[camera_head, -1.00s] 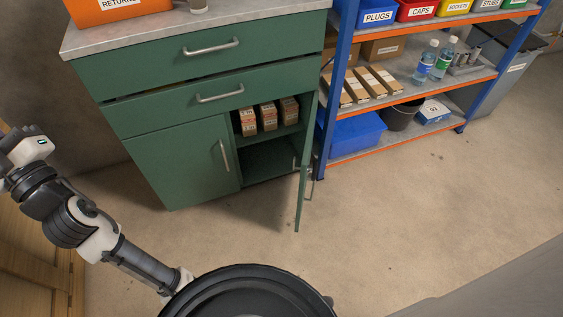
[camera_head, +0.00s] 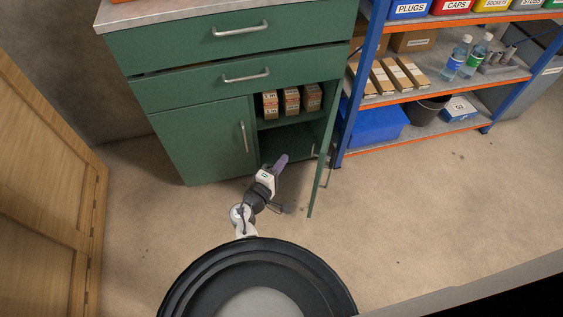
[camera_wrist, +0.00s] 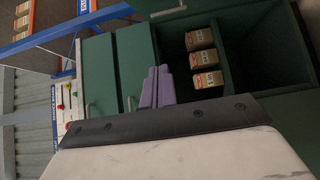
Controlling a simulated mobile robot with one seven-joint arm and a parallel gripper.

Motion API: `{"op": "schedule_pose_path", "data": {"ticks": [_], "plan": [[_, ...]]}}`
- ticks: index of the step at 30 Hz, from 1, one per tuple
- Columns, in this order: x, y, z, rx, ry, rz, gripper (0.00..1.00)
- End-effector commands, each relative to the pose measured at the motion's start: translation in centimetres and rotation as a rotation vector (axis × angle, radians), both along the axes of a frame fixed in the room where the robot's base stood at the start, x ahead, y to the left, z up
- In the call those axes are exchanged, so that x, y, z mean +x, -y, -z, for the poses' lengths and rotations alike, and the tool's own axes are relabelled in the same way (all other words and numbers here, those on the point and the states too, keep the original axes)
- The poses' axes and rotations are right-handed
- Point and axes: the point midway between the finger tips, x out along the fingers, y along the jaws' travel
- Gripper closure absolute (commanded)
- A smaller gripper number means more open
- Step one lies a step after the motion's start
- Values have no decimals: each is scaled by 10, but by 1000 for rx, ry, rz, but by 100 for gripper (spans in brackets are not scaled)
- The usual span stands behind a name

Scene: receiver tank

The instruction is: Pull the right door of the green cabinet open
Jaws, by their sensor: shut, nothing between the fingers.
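The green cabinet (camera_head: 200,142) stands ahead, with two drawers above its doors. Its right door (camera_head: 323,160) stands swung well out from the front, seen nearly edge-on. The left door (camera_head: 205,140) is closed, with an upright handle. My gripper (camera_head: 283,159), with purple fingers, is low in front of the open right compartment, left of the swung door and apart from it in the picture. In the wrist view the fingers (camera_wrist: 158,86) are together and empty, pointing toward the cabinet. A bar handle (camera_wrist: 168,12) shows at the top there; the wrist housing hides the lower part.
Small boxes (camera_head: 290,101) stand on the compartment's shelf. A blue-and-orange rack (camera_head: 400,147) with bins and bottles stands close right of the open door. A wooden panelled piece (camera_head: 45,190) is at the left. The floor in front is clear.

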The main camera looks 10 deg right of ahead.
Motion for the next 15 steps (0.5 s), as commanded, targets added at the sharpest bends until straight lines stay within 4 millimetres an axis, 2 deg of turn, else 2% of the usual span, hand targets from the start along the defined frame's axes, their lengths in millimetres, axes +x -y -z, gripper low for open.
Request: {"op": "schedule_pose_path", "data": {"ticks": [9, 15], "plan": [[51, 48, -3, 1, 1, 1, 100], [34, 72, -2, 2, 1, 0, 100]]}}
